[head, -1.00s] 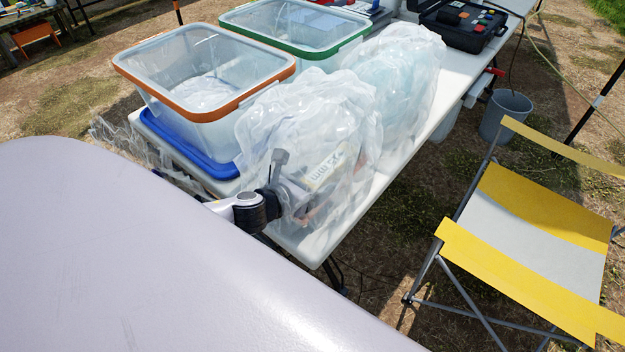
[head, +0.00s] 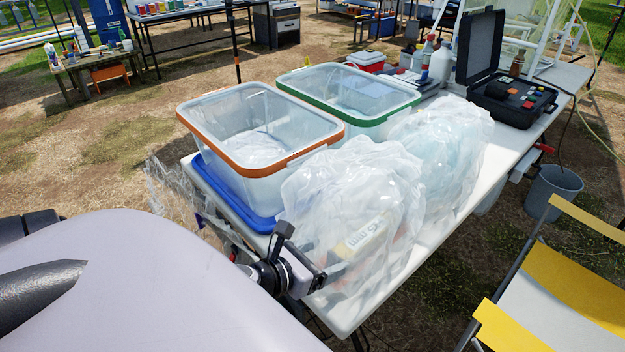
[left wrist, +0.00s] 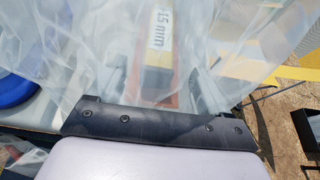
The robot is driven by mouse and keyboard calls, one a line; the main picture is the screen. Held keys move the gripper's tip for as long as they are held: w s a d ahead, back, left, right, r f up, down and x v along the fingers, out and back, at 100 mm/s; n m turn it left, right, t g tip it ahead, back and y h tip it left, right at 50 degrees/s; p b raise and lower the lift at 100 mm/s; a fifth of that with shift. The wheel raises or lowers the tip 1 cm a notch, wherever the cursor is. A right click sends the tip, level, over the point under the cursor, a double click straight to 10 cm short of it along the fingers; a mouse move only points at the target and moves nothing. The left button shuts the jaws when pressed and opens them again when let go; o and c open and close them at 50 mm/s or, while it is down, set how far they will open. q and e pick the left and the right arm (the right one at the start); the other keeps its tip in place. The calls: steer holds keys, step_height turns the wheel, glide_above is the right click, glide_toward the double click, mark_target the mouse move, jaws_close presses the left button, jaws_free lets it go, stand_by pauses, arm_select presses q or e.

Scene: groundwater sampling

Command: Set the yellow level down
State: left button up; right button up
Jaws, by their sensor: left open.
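A long item with a white "15 mm" label and a yellow band (left wrist: 158,50) shows blurred through clear plastic in the left wrist view. It also shows inside the near clear bag (head: 368,236) in the head view. I cannot tell whether it is the yellow level, and I see no other level. My left gripper (head: 304,262) is open at the near side of that bag, by the table's near end. In the left wrist view its fingers (left wrist: 155,88) stand on either side of the item's near end, apart from it as far as I can tell. My right gripper is not in view.
An orange-rimmed bin (head: 240,170) stands on a blue lid (head: 222,195), with a green-rimmed bin (head: 375,115) behind. A second filled bag (head: 450,150) and an open black case (head: 510,100) are farther along the white table (head: 470,205). A yellow chair (head: 570,290) stands right.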

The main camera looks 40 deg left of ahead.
arm_select(q)
steer(key=shift+v, duration=1.35)
